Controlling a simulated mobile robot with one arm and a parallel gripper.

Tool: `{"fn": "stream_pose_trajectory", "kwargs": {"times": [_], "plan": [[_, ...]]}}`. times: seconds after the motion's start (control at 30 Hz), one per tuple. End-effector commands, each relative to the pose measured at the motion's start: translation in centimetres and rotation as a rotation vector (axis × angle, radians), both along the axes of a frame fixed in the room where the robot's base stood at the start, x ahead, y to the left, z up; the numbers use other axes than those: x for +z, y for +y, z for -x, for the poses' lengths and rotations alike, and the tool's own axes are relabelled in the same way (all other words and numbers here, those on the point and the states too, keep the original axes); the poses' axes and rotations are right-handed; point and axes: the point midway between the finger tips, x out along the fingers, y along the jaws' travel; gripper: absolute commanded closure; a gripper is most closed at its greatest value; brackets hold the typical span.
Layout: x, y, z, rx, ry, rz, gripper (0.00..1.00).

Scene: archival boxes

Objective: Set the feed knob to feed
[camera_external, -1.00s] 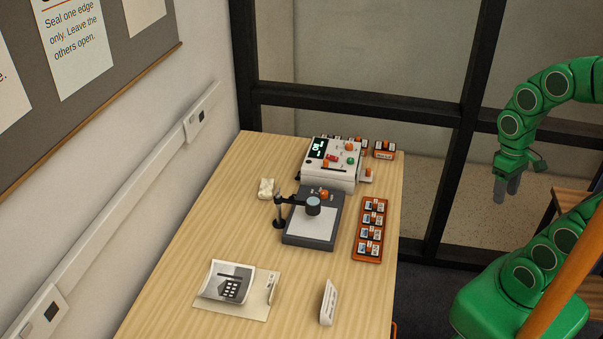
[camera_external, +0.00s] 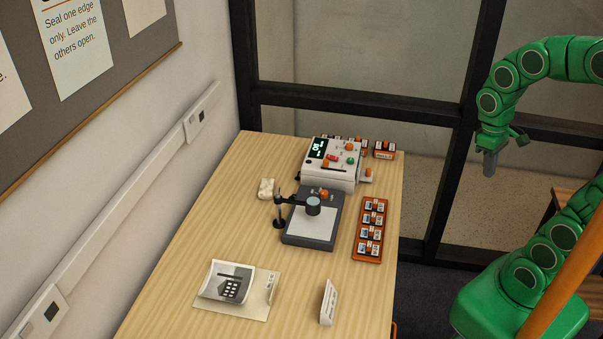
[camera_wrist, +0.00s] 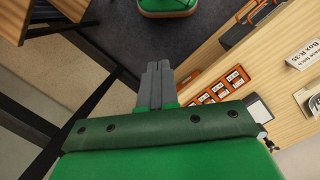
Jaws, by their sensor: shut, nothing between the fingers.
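A white machine (camera_external: 330,163) with a green digital display, a red control, a green button and orange knobs stands at the far end of the table. One orange knob (camera_external: 351,147) sits on its top panel, and another orange part (camera_external: 368,172) is at its right side. The labels are too small to read, so I cannot tell which is the feed knob or how it is set. My gripper (camera_external: 490,163) is shut and empty, in the air to the right of the table, pointing down. It also shows shut in the wrist view (camera_wrist: 158,72).
A grey stand (camera_external: 310,240) with a round head on an arm stands before the machine. An orange tray (camera_external: 357,254) of labelled slides lies right of it. A booklet (camera_external: 230,282) and a white sign (camera_external: 328,302) are nearer. The table's left side is mostly clear.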

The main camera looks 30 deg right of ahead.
Motion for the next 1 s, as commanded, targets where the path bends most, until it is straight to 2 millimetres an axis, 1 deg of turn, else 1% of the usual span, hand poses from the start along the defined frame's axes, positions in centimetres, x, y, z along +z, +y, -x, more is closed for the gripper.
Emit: {"fn": "stream_pose_trajectory", "kwargs": {"times": [0.03,0.1,0.53,1.0], "plan": [[0.3,0.0,-1.0,0.019,0.001,0.004,1.00],[0.7,0.1,-2.3,0.047,0.004,0.010,1.00],[2.9,0.9,-10.4,0.219,0.015,0.044,1.00],[4.2,3.1,-19.1,0.411,0.032,0.081,1.00]]}}
